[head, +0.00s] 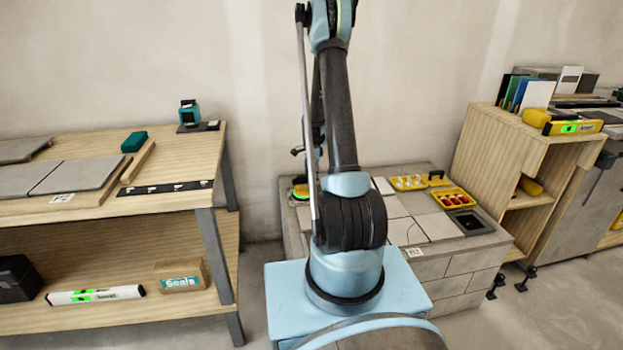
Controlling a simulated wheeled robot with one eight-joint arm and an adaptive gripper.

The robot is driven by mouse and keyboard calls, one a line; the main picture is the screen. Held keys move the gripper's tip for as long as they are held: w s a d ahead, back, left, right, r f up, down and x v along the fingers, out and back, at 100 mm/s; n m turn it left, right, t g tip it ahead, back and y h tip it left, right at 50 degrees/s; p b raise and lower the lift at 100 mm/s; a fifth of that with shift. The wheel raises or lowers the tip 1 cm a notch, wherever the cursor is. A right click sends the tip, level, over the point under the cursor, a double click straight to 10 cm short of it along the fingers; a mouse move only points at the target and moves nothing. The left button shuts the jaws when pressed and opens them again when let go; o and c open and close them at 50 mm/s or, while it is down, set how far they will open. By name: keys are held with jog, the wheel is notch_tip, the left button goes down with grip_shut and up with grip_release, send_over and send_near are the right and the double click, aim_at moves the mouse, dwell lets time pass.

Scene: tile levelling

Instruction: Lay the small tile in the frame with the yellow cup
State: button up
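A small dark square opening with a grey border (468,221) lies at the right front corner of the tiled block; it looks like the frame. I cannot tell which piece is the small tile. I cannot clearly make out the yellow cup; a small yellow thing (437,179) stands at the back of the block, too small to name surely. My arm rises in the middle and leaves the top of the view. My gripper does not show; it is hidden behind the arm or out of view.
The tiled block (455,277) carries light tiles, a yellow tray of white pieces (409,183) and one of red pieces (454,199). A green-and-yellow thing (301,191) is partly hidden by my arm. Left, a wooden bench (185,158) holds grey tiles (75,176). Right stands a wooden shelf (497,130).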

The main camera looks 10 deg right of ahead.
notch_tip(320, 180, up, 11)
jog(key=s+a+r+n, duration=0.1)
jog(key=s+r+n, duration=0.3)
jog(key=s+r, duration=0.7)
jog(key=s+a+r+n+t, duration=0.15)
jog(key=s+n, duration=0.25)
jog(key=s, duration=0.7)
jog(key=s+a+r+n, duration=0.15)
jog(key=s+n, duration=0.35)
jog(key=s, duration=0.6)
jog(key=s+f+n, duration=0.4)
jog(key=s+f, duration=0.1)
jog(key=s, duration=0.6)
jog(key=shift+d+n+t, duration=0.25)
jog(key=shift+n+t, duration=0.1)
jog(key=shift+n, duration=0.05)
